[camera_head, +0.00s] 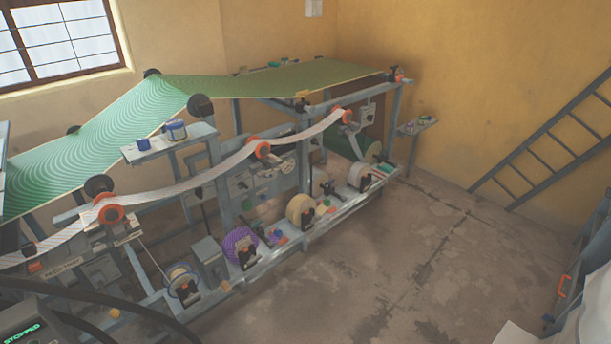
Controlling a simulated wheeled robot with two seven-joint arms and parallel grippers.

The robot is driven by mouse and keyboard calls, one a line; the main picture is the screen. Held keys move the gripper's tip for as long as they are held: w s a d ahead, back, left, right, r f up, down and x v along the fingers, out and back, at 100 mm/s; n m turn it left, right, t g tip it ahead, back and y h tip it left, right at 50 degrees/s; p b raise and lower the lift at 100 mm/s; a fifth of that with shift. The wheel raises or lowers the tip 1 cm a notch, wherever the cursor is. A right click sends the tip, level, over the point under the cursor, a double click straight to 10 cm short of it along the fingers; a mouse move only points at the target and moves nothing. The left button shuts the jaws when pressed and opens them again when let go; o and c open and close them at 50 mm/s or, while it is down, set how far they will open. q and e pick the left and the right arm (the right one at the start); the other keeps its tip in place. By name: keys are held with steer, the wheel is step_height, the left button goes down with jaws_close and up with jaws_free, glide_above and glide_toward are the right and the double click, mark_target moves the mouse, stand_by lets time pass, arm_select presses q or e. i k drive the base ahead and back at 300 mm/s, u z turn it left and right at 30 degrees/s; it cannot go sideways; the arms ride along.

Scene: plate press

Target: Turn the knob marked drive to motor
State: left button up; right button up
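The machine (300,225) is a long blue-grey frame with a green patterned web (110,135) over it and a white printed strip (190,185) running past orange rollers. A dark panel (22,325) in the lower left corner has a screen reading "STOPPED" in green. I cannot make out a knob marked drive; small labels on the frame are too small to read. Neither of my grippers shows.
Spools sit along the machine's lower rail, among them a purple one (238,244) and a cream one (300,210). Dark curved tubes (110,300) cross the lower left. The concrete floor (400,270) is clear. A ladder (545,145) leans at the right wall.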

mark_target(242, 185)
steer(key=z, duration=0.3)
steer(key=i, duration=1.1)
steer(key=u, duration=0.9)
steer(key=i, duration=0.75)
steer(key=u, duration=0.8)
